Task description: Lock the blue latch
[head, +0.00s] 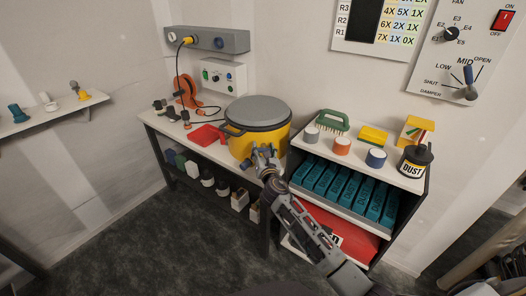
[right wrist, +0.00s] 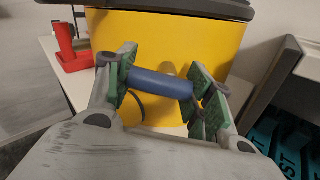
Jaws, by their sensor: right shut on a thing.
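The yellow bin (head: 240,144) with a grey lid (head: 258,111) stands on the bench. In the right wrist view its yellow wall (right wrist: 165,45) fills the upper middle. The blue latch (right wrist: 160,84) shows there as a short blue bar in front of that wall. My right gripper (right wrist: 163,86) is shut on it, with green-padded fingers at its two ends. In the head view my right gripper (head: 263,155) is at the bin's lower front and hides most of the latch. Whether the latch is locked I cannot tell. My left gripper is not in view.
A red tray (head: 207,135) lies left of the bin. Right of it is a shelf unit with several teal boxes (head: 340,188), and colored rolls, a green brush (head: 332,121) and a dust bottle (head: 414,161) on top. An orange cable reel (head: 187,91) stands at the back left.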

